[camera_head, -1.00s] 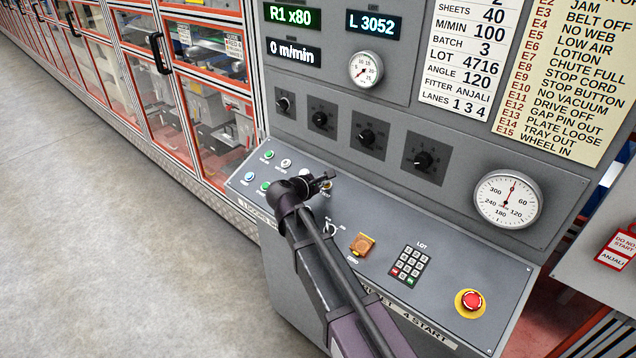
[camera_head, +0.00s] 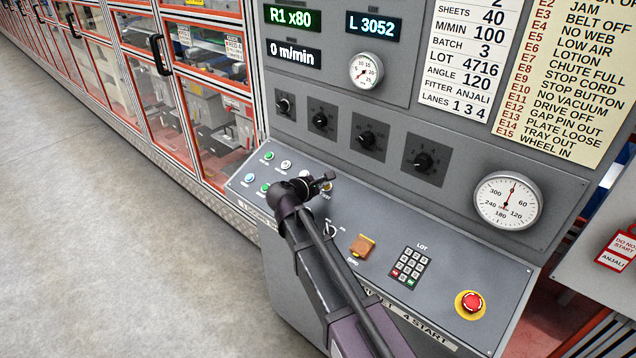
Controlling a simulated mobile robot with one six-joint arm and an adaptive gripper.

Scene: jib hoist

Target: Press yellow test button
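The yellow test button (camera_head: 327,187) sits on the sloping grey control desk, partly hidden behind my gripper. Only a small part of its yellow cap shows, with a label ending in "ST" just below it. My gripper (camera_head: 327,179) is over the button row, its tip right by the yellow button. I cannot tell whether it touches the button or hovers above it. Its fingers are too small and dark to show whether they are open or shut.
Green and white buttons (camera_head: 286,164) lie left of my gripper. A selector switch (camera_head: 331,230), an orange switch (camera_head: 362,246), a keypad (camera_head: 410,266) and a red emergency stop (camera_head: 470,303) lie to the right. Dark rotary knobs (camera_head: 366,139) stand on the upright panel behind.

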